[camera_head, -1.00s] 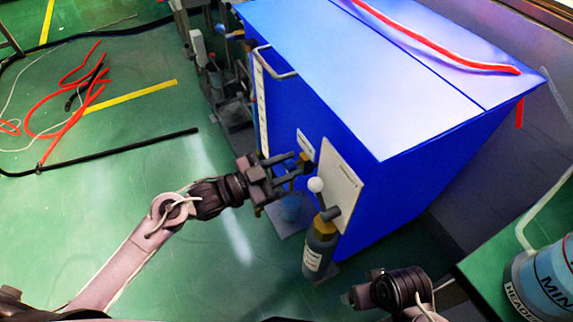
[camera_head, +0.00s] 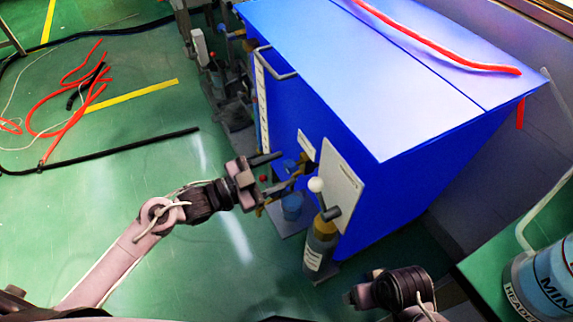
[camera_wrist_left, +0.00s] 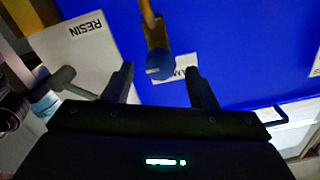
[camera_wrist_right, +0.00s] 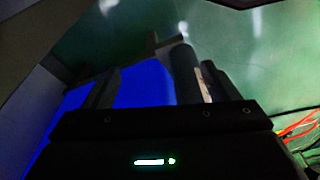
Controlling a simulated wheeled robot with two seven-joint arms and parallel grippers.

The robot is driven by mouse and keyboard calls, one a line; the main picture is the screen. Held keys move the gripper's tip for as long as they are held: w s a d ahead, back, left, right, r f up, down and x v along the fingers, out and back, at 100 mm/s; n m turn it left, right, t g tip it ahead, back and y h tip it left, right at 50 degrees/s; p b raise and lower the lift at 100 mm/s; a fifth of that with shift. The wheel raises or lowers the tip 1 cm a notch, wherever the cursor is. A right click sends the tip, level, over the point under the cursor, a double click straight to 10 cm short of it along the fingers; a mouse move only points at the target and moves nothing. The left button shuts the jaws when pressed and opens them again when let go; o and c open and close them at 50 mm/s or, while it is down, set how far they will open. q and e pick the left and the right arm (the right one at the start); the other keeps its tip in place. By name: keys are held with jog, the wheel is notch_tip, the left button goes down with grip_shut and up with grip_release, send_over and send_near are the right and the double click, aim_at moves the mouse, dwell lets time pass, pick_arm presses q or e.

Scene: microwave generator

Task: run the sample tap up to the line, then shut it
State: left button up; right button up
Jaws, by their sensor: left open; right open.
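The sample tap is brass with a round blue knob (camera_head: 289,165) on the front of the blue cabinet (camera_head: 330,110). It also shows in the left wrist view (camera_wrist_left: 160,66), with part of a white label behind it. My left gripper (camera_head: 281,172) is open, its fingers apart on either side of the knob in the picture; I see no grip on it. A small bluish vessel (camera_head: 292,206) stands below the tap; its line and fill level are too small to read. My right gripper (camera_head: 348,298) is open and empty, low at the right, also seen in the right wrist view (camera_wrist_right: 158,80).
A grey bottle with a yellow collar (camera_head: 320,245) stands right of the vessel. A blue drum (camera_head: 545,280) stands at right. Red hose (camera_head: 75,110) lies left; floor there is mostly clear.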

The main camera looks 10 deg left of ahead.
pick_arm(q)
jog(key=v, duration=0.5)
jog(key=shift+s+a, duration=0.1)
pick_arm(e)
jog(key=shift+d+r+g, duration=0.25)
jog(key=shift+d+g, duration=0.05)
jog(key=shift+d, duration=0.2)
jog(key=shift+s, duration=0.1)
